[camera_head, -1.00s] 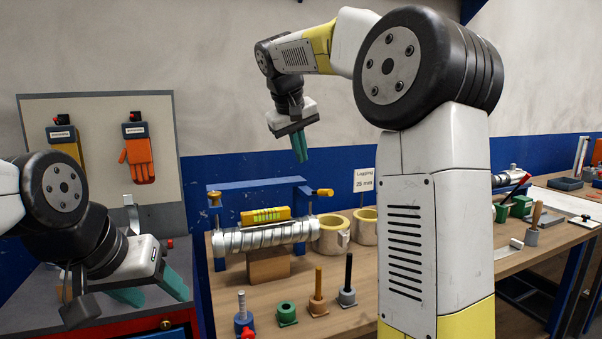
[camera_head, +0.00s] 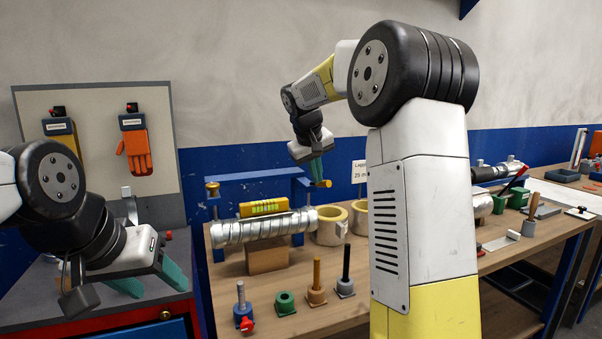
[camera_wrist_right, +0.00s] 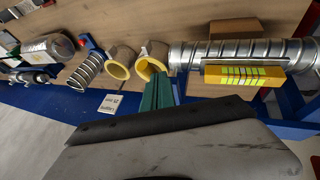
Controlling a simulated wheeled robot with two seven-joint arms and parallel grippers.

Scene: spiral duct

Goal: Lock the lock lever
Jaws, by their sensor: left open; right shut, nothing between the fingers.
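A brass-coloured handle (camera_head: 322,183) sits at the right end of the blue clamp frame (camera_head: 258,177); a brass knob (camera_head: 212,188) tops its left end. I cannot tell for certain which part is the lock lever. The spiral duct (camera_head: 262,228) lies under the frame on a wooden block, and also shows in the right wrist view (camera_wrist_right: 195,53). My right gripper (camera_head: 316,168) is shut and empty, its teal fingertips pointing down close to the brass handle; contact is unclear. In the wrist view its fingers (camera_wrist_right: 157,94) are together. My left gripper (camera_head: 150,281) is open and empty at the left.
A yellow level (camera_head: 263,207) rests on the duct. Yellow-lined lagging rings (camera_head: 329,225) stand right of it. Several small posts, including a blue one (camera_head: 242,312), line the bench front.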

